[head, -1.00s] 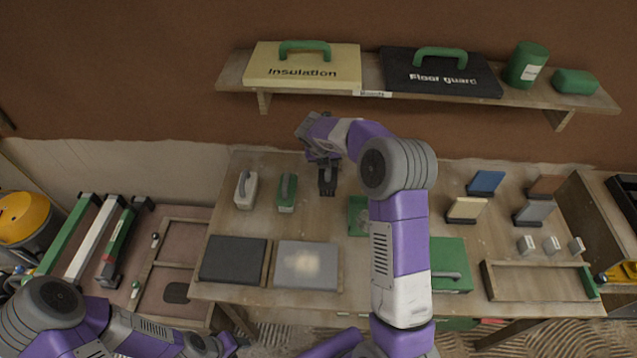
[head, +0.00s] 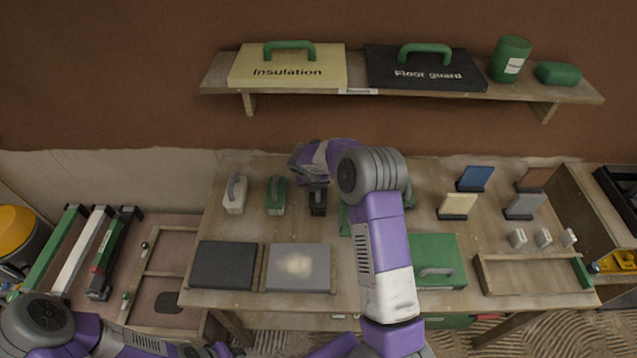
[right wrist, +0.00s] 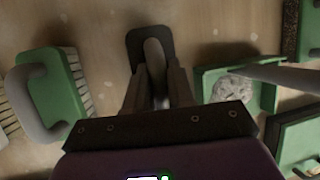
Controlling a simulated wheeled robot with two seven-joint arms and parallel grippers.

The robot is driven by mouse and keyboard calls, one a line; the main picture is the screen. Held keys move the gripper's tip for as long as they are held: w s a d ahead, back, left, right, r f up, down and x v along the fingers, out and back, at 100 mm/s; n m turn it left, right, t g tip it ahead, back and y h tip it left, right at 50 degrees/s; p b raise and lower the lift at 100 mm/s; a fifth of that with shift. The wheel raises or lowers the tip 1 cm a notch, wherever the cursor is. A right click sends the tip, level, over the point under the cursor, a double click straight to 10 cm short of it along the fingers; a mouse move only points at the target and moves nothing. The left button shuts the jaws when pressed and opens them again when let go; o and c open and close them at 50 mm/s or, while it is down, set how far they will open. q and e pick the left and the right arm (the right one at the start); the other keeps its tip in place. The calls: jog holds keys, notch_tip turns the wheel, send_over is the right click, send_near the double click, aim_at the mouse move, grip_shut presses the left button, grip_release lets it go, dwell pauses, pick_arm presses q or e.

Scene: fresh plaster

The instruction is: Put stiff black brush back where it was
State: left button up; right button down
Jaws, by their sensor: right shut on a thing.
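The stiff black brush (head: 318,203) is at the right end of a row of brushes near the back of the table. My right gripper (head: 318,184) is above it. In the right wrist view my right gripper (right wrist: 157,92) is shut on the handle of the black brush (right wrist: 138,45), whose dark base shows beyond the fingers. Whether the base touches the table is hard to tell. My left arm is at the lower left, with its gripper (head: 218,350) at the bottom edge, its jaws unclear.
A green brush (head: 276,195) and a white brush (head: 234,194) stand to the left. A green tray (right wrist: 215,72) with a grey lump is close on the right. A black pad (head: 225,265) and a grey pad (head: 299,268) lie in front. A shelf (head: 215,78) hangs above.

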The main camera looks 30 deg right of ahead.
jog(key=c, duration=1)
grip_release()
jog(key=shift+f, duration=0.1)
jog(key=p+v, duration=0.1)
jog(key=v, duration=1.1)
jog(key=shift+p, duration=0.35)
